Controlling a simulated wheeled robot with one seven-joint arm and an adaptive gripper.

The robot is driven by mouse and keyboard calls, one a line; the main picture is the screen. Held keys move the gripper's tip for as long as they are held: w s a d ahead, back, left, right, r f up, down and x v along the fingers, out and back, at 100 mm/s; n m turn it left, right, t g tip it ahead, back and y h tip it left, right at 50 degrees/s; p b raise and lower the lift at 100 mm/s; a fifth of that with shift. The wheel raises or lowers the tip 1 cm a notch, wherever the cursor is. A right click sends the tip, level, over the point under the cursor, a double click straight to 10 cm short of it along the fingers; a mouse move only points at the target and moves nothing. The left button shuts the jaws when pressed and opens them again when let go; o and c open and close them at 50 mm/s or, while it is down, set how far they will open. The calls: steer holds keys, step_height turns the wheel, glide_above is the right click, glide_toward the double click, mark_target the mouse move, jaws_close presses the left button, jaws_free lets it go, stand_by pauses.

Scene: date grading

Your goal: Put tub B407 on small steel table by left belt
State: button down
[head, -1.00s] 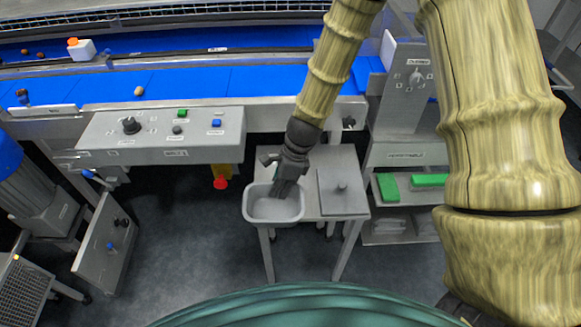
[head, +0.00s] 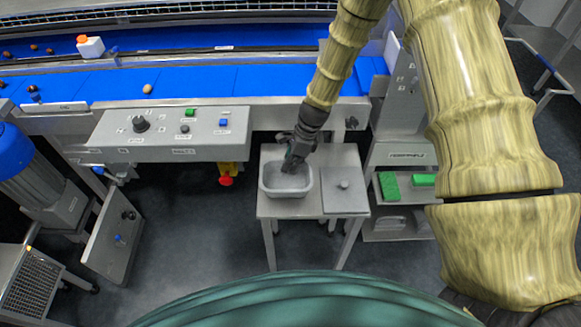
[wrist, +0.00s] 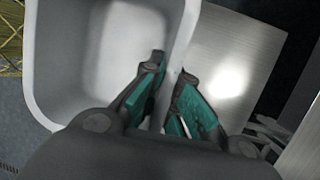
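The grey, open-topped tub (head: 286,191) is upright over the left half of the small steel table (head: 290,210) below the belt. I cannot tell whether it rests on the top or hangs just above it. No label on it is readable. My gripper (head: 290,168) reaches down at the tub's far side. In the wrist view my gripper (wrist: 168,68) has one finger inside the tub (wrist: 55,60) and one outside, closed on its wall. The bare steel top (wrist: 225,60) shows beside the tub. The tub's inside looks empty.
A flat grey lidded piece with a knob (head: 344,199) takes the table's right half. The control panel (head: 165,130) and blue belt (head: 200,82) lie behind. A shelf with green blocks (head: 390,186) stands right. Floor is clear left of the table.

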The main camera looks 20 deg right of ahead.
steer(key=shift+f, duration=0.85)
steer(key=c, duration=1.6)
jaws_free()
steer(key=shift+c, duration=0.2)
steer(key=b+v, duration=0.2)
steer(key=v, duration=1)
steer(key=shift+b, duration=0.35)
